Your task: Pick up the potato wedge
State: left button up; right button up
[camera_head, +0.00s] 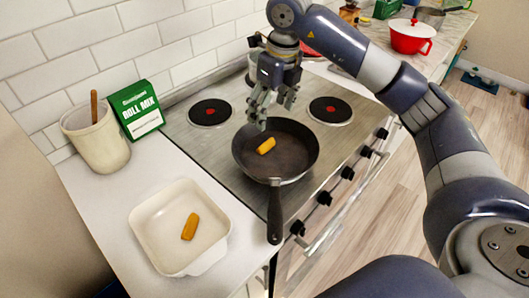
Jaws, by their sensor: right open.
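One orange-yellow potato wedge (265,146) lies in the black frying pan (300,160) on the stove. A similar wedge-like piece (190,226) lies in the white square dish (150,235) on the counter at the lower left. I cannot tell the two pieces apart by kind. My right gripper (272,108) is open and empty, fingers pointing down, above the far rim of the pan and a little beyond the wedge in it. It is apart from the wedge. My left gripper is out of view.
The pan's handle (274,215) points toward me over the stove edge. A cream crock (95,140) with a wooden utensil and a green box (137,110) stand at the left. Burners (210,112) flank the pan. A red pot (409,38) stands on the far counter.

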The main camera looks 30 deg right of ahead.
jog(key=f, duration=0.1)
send_over(266, 142)
jog(key=f, duration=0.3)
jog(key=f+p, duration=0.1)
jog(key=f, duration=0.1)
jog(key=shift+s+d, duration=0.2)
jog(key=shift+s, duration=0.2)
jog(key=shift+f+p, duration=0.3)
jog(key=shift+f, duration=0.25)
jog(key=f, duration=0.2)
jog(key=f+p, duration=0.1)
jog(key=shift+w+a+f, duration=0.15)
jog(key=shift+w+f, duration=0.1)
jog(key=shift+w, duration=0.05)
jog(key=shift+w+f, duration=0.1)
jog(key=shift+f, duration=0.25)
jog(key=c, duration=0.9)
